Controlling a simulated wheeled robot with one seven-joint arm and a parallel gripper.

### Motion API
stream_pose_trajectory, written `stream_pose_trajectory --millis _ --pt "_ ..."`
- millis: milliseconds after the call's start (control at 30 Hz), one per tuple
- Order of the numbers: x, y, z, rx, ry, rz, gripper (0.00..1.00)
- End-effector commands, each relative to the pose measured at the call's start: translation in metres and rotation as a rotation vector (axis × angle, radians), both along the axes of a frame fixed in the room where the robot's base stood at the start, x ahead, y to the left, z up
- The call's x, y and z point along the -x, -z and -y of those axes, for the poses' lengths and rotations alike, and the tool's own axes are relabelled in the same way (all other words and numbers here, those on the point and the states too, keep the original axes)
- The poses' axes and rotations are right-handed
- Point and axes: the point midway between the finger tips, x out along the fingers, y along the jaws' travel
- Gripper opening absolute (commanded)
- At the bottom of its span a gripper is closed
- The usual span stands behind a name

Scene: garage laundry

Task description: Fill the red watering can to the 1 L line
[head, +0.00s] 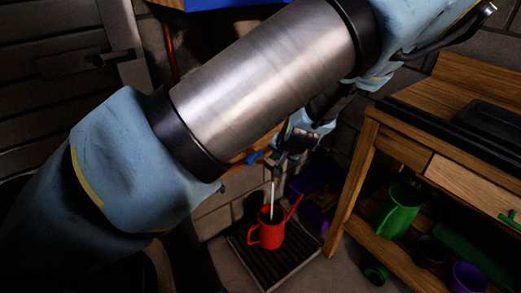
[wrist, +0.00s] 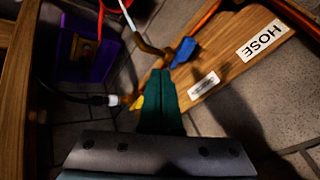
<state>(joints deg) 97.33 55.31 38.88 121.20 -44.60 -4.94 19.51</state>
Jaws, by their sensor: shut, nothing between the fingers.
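The red watering can (head: 268,234) stands upright on a dark slatted grate, its spout pointing up to the right. A thin pale stream (head: 272,195), apparently water, runs down into its top. The level inside and any 1 L line cannot be made out. My gripper (wrist: 162,73) has its two green fingers together and empty. In the wrist view they are close to a blue lever (wrist: 183,52) on a brass pipe at a wooden board (wrist: 225,70) labelled HOSE; whether they touch it is unclear. A yellow handle (wrist: 138,102) is left of the fingers. In the head view my arm hides much of the taps.
The grate (head: 245,262) lies on the floor by a block wall. A wooden workbench (head: 355,180) stands at right, with a green can (head: 399,211) and a purple pot (head: 467,276) on its lower shelf. A purple crate (wrist: 88,52) sits near the pipes.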

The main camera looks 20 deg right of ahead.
Motion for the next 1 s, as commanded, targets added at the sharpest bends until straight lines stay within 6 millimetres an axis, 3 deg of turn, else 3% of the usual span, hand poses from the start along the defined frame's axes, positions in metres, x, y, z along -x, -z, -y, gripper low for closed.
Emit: stream_pose_trajectory --millis 167,567,800,1000 --pt "-0.013 0.018 0.000 -0.002 -0.005 -0.001 0.00" --pt "-0.061 0.083 0.005 -0.001 -0.004 -0.001 0.00" --pt "-0.085 0.079 -0.011 0.002 -0.004 -0.001 0.00" --pt "-0.092 0.079 -0.015 0.001 -0.001 0.000 0.00"
